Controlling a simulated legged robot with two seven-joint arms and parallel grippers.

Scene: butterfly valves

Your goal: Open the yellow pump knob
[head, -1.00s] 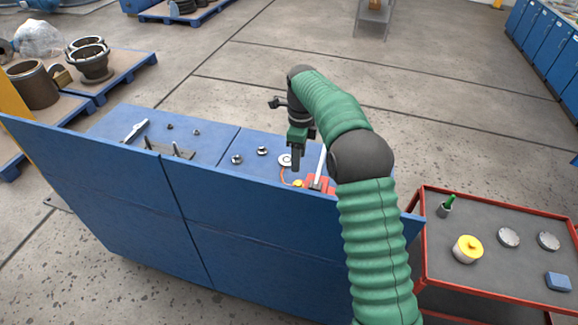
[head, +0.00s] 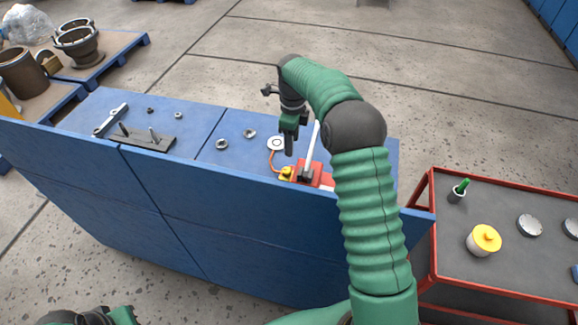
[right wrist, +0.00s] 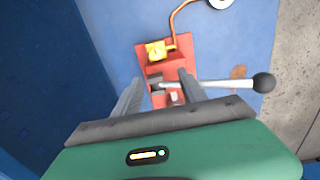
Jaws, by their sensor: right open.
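The yellow pump knob (head: 286,172) sits at the left end of the red hand pump (head: 308,174) on the blue bench. In the right wrist view the knob (right wrist: 157,50) is ahead of my right gripper (right wrist: 158,78), slightly left of centre on the red pump (right wrist: 185,45). My right gripper (head: 289,150) is open and empty, pointing down above the bench near the pump, apart from the knob. The pump's lever (right wrist: 215,84) has a black ball end and reaches right. At the bottom left of the head view a dark part of my left arm's end shows; its fingers cannot be made out.
A raised blue panel (head: 200,210) runs along the bench's near side. An orange hose joins the pump to a round white gauge (head: 275,143). Nuts (head: 250,133) and a dark plate with pins (head: 145,138) lie left. A red-framed cart (head: 500,225) stands right.

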